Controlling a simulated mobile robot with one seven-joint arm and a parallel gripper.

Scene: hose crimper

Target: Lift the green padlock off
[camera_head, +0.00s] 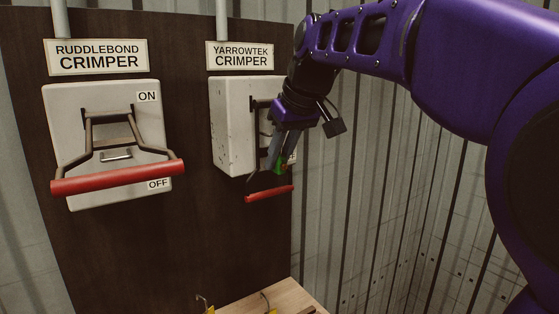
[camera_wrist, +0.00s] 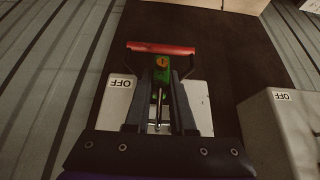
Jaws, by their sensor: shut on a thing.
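The green padlock (camera_wrist: 162,72) is between my gripper's fingers in the wrist view, with an orange-red spot on its face. A bit of its green body (camera_head: 281,168) shows in the head view, at the Yarrowtek crimper box (camera_head: 231,128). My gripper (camera_head: 278,165) is shut on the padlock in front of that box. The metal shackle (camera_wrist: 159,105) runs from the padlock toward the box front. I cannot tell whether it is still through the hasp. The Yarrowtek red handle bar (camera_head: 269,194) is low, just below the padlock.
The Ruddlebond crimper box (camera_head: 75,110) with its red handle (camera_head: 118,177) down is on the dark panel (camera_head: 150,240) to the left. A wooden surface (camera_head: 270,302) with small yellow items lies below. The corrugated wall (camera_head: 400,190) is to the right.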

